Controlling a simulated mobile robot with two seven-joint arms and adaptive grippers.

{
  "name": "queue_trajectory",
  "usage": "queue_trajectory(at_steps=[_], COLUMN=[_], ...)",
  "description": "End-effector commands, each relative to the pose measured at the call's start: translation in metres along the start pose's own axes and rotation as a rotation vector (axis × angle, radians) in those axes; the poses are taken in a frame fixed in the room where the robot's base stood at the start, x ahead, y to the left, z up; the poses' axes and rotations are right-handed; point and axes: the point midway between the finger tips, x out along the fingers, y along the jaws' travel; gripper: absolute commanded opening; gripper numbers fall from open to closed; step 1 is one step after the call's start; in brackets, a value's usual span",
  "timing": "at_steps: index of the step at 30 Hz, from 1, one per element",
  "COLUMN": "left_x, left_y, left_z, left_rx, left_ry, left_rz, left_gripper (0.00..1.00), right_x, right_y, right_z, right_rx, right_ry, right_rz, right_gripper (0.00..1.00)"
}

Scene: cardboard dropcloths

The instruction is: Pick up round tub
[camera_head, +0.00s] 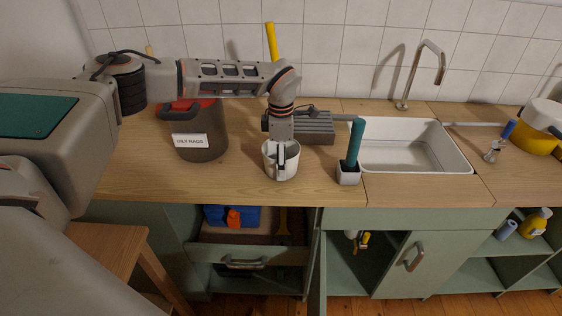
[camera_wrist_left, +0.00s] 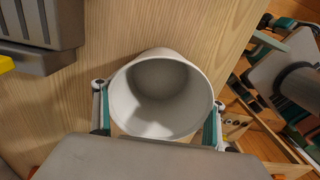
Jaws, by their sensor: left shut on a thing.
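The round tub (camera_head: 291,164) is a small white open-topped cup shape on the wooden counter near its front edge. My left gripper (camera_head: 282,158) comes down over it from above, and it is shut on the tub. In the left wrist view the tub (camera_wrist_left: 160,65) is empty, and the left gripper's fingers (camera_wrist_left: 157,122) lie against its two sides. I cannot tell whether the tub's base is touching the counter. My right gripper is not in view.
A grey bin labelled oily rags (camera_head: 203,145) stands left of the tub. A grey ribbed block (camera_head: 313,128) lies behind. A white sink (camera_head: 410,158) is further right. An open drawer (camera_head: 245,250) is below.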

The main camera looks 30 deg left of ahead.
Motion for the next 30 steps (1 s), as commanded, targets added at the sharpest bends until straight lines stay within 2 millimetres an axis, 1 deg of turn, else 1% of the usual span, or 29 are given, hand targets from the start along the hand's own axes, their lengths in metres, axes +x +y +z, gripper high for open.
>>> queue_trajectory(at_steps=[5,8,11,14,17,21,24,27,30], left_x=[-0.003,-0.01,-0.022,-0.04,-0.065,-0.105,-0.132,-0.156,-0.174], left_y=[0.0,0.001,0.001,0.001,0.001,0.001,0.001,0.001,0.001], left_z=[0.0,0.001,0.001,0.001,0.001,0.001,0.001,0.0,0.0], left_rx=[0.0,0.0,-0.001,0.0,0.001,0.0,0.0,-0.001,-0.002], left_ry=[-0.001,-0.002,-0.002,-0.003,-0.003,-0.003,-0.002,-0.001,-0.002], left_rz=[0.001,0.002,0.003,0.004,0.004,0.006,0.005,0.004,0.003], left_gripper=[0.48,0.48,0.48,0.48,0.48,0.48,0.48,0.48,0.48], right_x=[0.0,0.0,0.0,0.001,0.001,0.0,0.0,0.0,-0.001], right_y=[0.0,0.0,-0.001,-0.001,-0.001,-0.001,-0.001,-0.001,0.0], right_z=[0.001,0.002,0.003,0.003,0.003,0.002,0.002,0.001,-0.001], right_rx=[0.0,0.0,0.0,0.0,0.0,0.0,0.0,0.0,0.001], right_ry=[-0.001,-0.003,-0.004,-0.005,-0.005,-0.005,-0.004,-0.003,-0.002], right_rz=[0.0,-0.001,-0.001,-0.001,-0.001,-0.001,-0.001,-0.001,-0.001], right_gripper=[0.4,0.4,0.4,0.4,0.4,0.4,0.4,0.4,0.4])
